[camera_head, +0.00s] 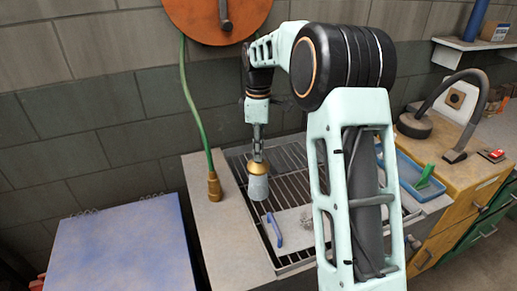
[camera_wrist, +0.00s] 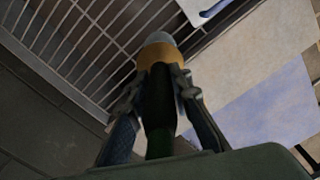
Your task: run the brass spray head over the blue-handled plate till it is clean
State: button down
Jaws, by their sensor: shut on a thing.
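My gripper (camera_head: 258,152) is shut on the brass spray head (camera_head: 257,168), which has a brass collar and a pale grey tip pointing down. The spray head also shows in the wrist view (camera_wrist: 157,52), with a dark green part between the fingers. The blue-handled plate (camera_head: 292,225) lies on the metal grate, pale and flat, its blue handle (camera_head: 275,230) at the left end. The spray head is above and apart from it, toward the plate's far left. A grey patch shows on the plate near my arm, which hides its right part. In the wrist view only a corner of the plate (camera_wrist: 198,12) shows.
A green hose with a brass-coloured end (camera_head: 214,186) hangs from an orange reel (camera_head: 218,15) left of the grate (camera_head: 238,162). A blue surface (camera_head: 120,250) is at front left. A blue tray (camera_head: 408,175) with a green brush (camera_head: 425,176) stands at right.

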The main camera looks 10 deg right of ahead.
aim_at(263, 172)
jog(key=shift+s+r, duration=0.1)
jog(key=shift+s, duration=0.05)
jog(key=f+b, duration=0.1)
jog(key=s, duration=0.1)
jog(key=f+b, duration=0.1)
jog(key=shift+s+d+f+b, duration=0.2)
jog(key=shift+s+f+b, duration=0.05)
jog(key=shift+f+b, duration=0.05)
jog(key=shift+s+d+f+b, duration=0.2)
jog(key=shift+s+f+b, duration=0.55)
jog(key=shift+f+b, duration=0.2)
jog(key=w+d+p, duration=0.3)
jog(key=d+p, duration=0.2)
jog(key=d, duration=0.9)
jog(key=shift+d, duration=0.25)
